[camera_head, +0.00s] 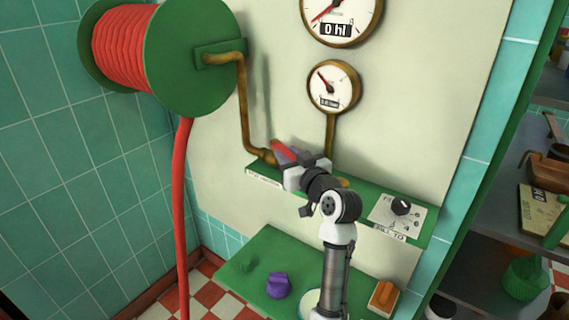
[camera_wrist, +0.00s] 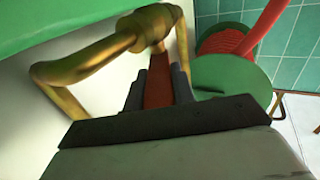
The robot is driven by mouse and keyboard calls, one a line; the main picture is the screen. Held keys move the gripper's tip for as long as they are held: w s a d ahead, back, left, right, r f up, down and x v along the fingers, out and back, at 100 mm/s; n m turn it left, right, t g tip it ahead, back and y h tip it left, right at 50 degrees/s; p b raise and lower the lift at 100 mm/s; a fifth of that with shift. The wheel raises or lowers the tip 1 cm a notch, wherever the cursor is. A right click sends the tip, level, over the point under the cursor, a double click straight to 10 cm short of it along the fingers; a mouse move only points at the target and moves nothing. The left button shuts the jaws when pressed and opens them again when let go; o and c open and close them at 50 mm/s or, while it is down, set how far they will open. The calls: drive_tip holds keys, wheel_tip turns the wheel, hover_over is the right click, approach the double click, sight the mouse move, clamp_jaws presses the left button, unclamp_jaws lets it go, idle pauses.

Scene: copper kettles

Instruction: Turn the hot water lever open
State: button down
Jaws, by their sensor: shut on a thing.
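The hot water lever (camera_head: 284,151) is a red handle at the brass pipe fitting on the left part of the green wall panel. It also shows in the wrist view (camera_wrist: 158,88), running up to the brass valve (camera_wrist: 155,25). My gripper (camera_head: 291,162) is at the lever, and in the wrist view its two dark fingers (camera_wrist: 158,90) lie on either side of the red handle, shut on it. In the head view my gripper hides part of the lever and the fitting.
A green reel with red hose (camera_head: 130,48) hangs upper left, its hose dropping to the floor. Two gauges (camera_head: 334,87) are above the panel. A black knob (camera_head: 401,206) is at the panel's right. A green shelf below holds a purple knob (camera_head: 278,286) and an orange block (camera_head: 384,296).

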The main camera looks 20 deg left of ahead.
drive_tip(key=shift+w+d+f+n+g+y+b, duration=0.1)
drive_tip(key=shift+w+d+n+g+y+b, duration=0.15)
drive_tip(key=shift+n+g+y+b, duration=0.25)
drive_tip(key=c, duration=1.2)
unclamp_jaws()
drive_tip(key=shift+o, duration=0.2)
drive_tip(key=b+v, duration=0.3)
drive_tip(key=v, duration=1)
drive_tip(key=shift+s+d, duration=0.25)
drive_tip(key=shift+d, duration=0.1)
